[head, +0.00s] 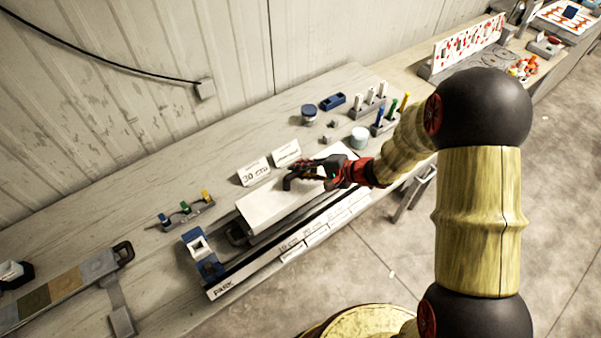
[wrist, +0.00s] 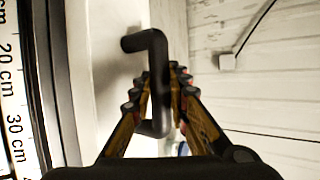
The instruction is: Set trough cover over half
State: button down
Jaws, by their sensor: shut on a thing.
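The trough cover (head: 268,205) is a long white panel with a black bar handle. It lies along the trough (head: 255,236) near the bench's front edge; I cannot tell whether it rests on the trough or is just above it. My gripper (head: 318,170) is shut on the cover's handle (head: 291,181). In the wrist view the fingers of my gripper (wrist: 160,95) close around the black handle (wrist: 156,60), with the white cover (wrist: 105,60) beside it. A dark open part of the trough shows past the cover's left end. The cover's right end is partly hidden by my gripper.
A ruler strip (head: 292,248) marked in cm runs along the front. A blue and white block (head: 202,255) stands at the trough's left end. Signs (head: 253,172), a white jar (head: 359,138) and marker holders (head: 184,213) stand behind and left. A sample tray (head: 60,290) lies far left.

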aim_at(301, 180)
jog(key=shift+w+f, duration=0.1)
jog(key=shift+f, duration=0.6)
jog(key=shift+f+b, duration=0.6)
jog(key=shift+b, duration=0.4)
jog(key=c, duration=1.8)
grip_release()
jog(key=shift+c, duration=0.2)
jog(key=shift+o, duration=0.6)
jog(key=shift+r, duration=0.1)
